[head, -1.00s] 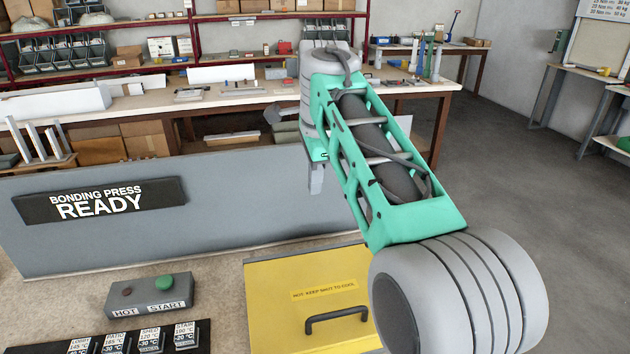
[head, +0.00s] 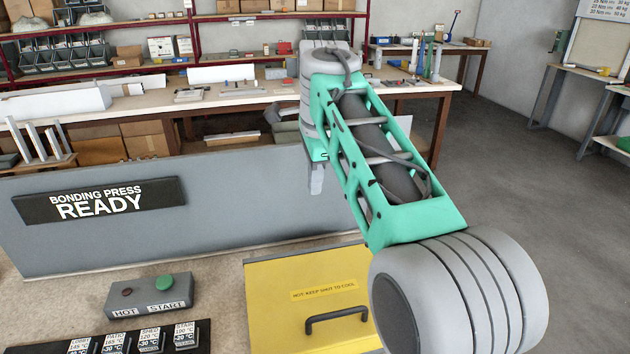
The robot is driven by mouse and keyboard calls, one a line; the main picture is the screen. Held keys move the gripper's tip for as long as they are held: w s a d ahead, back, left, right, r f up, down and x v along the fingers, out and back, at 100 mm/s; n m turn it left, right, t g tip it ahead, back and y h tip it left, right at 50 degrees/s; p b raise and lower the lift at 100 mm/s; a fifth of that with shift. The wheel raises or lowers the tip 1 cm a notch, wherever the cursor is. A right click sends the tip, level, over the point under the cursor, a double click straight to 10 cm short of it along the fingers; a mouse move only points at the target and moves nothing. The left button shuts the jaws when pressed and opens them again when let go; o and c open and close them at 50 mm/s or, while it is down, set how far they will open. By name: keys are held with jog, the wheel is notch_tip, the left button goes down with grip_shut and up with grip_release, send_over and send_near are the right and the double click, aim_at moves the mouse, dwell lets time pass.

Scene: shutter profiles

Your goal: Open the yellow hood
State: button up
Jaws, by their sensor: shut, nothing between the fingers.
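The yellow hood (head: 285,283) lies at the bottom centre of the head view, closed, with a label reading "HOT: KEEP SHUT TO COOL". Its dark handle (head: 337,317) is on the near part of the lid. My arm covers the hood's right side. My gripper (head: 316,182) points down in front of the grey panel, above and beyond the hood in the picture. It is small and partly hidden by my arm; it looks shut and empty, apart from the handle.
A grey panel (head: 240,210) with a "BONDING PRESS READY" sign (head: 100,201) stands behind the hood. A control box (head: 150,297) with a green button and a row of labelled dark blocks (head: 130,338) are to its left. A workbench (head: 240,98) stands behind.

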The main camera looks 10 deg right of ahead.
jog(key=o, duration=0.7)
jog(key=shift+r, duration=0.1)
jog(key=r+p, duration=0.2)
jog(key=s+r+p, duration=0.1)
jog(key=r+p, duration=0.1)
jog(key=r, duration=0.1)
jog(key=r+p, duration=0.2)
jog(key=p, duration=0.1)
jog(key=shift+s+r, duration=0.2)
jog(key=shift+s, duration=0.1)
